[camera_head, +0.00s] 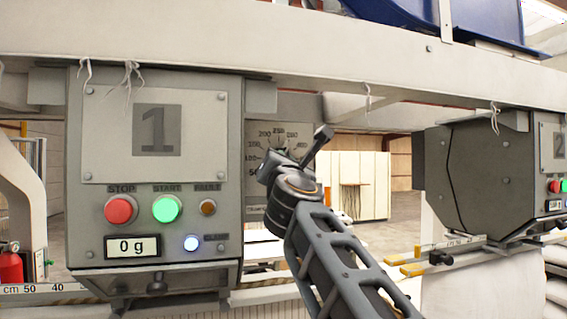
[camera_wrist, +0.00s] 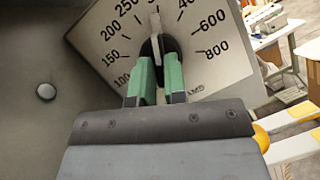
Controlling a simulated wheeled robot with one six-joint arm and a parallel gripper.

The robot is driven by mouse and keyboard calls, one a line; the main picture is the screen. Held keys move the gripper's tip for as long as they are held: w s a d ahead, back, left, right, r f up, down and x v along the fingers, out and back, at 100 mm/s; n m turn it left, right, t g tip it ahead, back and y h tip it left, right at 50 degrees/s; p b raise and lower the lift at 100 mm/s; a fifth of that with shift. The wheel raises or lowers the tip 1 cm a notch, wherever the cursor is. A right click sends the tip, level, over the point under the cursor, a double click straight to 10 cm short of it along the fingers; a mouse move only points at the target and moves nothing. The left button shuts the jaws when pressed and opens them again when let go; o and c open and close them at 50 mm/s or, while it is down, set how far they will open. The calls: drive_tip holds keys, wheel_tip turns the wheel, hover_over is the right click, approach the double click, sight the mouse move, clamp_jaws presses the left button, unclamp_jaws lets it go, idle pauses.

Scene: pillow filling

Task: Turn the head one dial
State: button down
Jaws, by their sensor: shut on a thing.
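The head one unit (camera_head: 155,170) is a grey box with a large "1" on its front. Its dial plate (camera_head: 256,195) is on the right side, partly hidden by my arm; the numbers run clockwise around it. In the wrist view the dial plate (camera_wrist: 215,65) shows marks from 100 up to 800. The dial knob (camera_wrist: 156,28) is black with a white pointer, which points between the 250 and 400 marks. My gripper (camera_wrist: 158,62) has green fingers shut on the knob. In the head view my gripper (camera_head: 272,162) is at the dial, its fingertips hidden.
The front has a red stop button (camera_head: 121,209), a green start button (camera_head: 167,208), an amber fault lamp (camera_head: 208,207) and a display (camera_head: 132,246) reading 0 g. A second head (camera_head: 475,175) hangs at the right. A beam (camera_head: 300,45) runs above.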

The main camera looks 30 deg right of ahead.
drive_tip(key=shift+s+r+m+h, duration=0.1)
drive_tip(key=shift+r+m+h, duration=0.25)
drive_tip(key=shift+m, duration=0.35)
drive_tip(key=c, duration=1.2)
unclamp_jaws()
drive_tip(key=shift+f+g, duration=0.25)
drive_tip(key=shift+g, duration=0.05)
drive_tip(key=shift+o, duration=0.2)
drive_tip(key=b+v, duration=0.5)
drive_tip(key=v, duration=0.8)
drive_tip(key=shift+s+f, duration=0.2)
drive_tip(key=shift+s, duration=0.05)
drive_tip(key=shift+a, duration=0.15)
